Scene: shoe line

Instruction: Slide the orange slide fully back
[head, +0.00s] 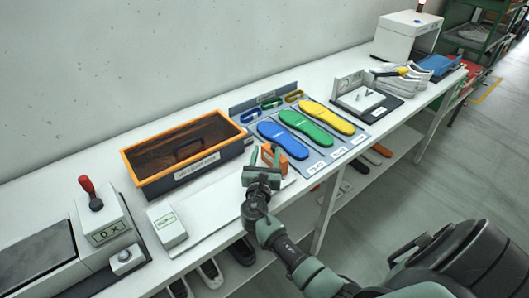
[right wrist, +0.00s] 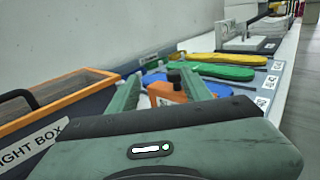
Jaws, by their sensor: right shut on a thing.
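The orange slide (head: 281,160) is a small block on the white bench, just in front of the blue insole. In the right wrist view the orange slide (right wrist: 164,95) has a dark knob on top and stands between the two green fingers. My right gripper (head: 264,160) is at the slide, shut on it; it also shows in the right wrist view (right wrist: 168,92). The fingers and wrist hide the slide's lower part and most of its track. My left gripper is not in view.
A dark box with an orange rim (head: 131,167) stands left of the gripper. Blue (head: 283,139), green (head: 305,128) and yellow (head: 328,117) insoles lie to the right. A small white labelled box (head: 167,228) and a red-handled lever unit (head: 103,222) are at the left.

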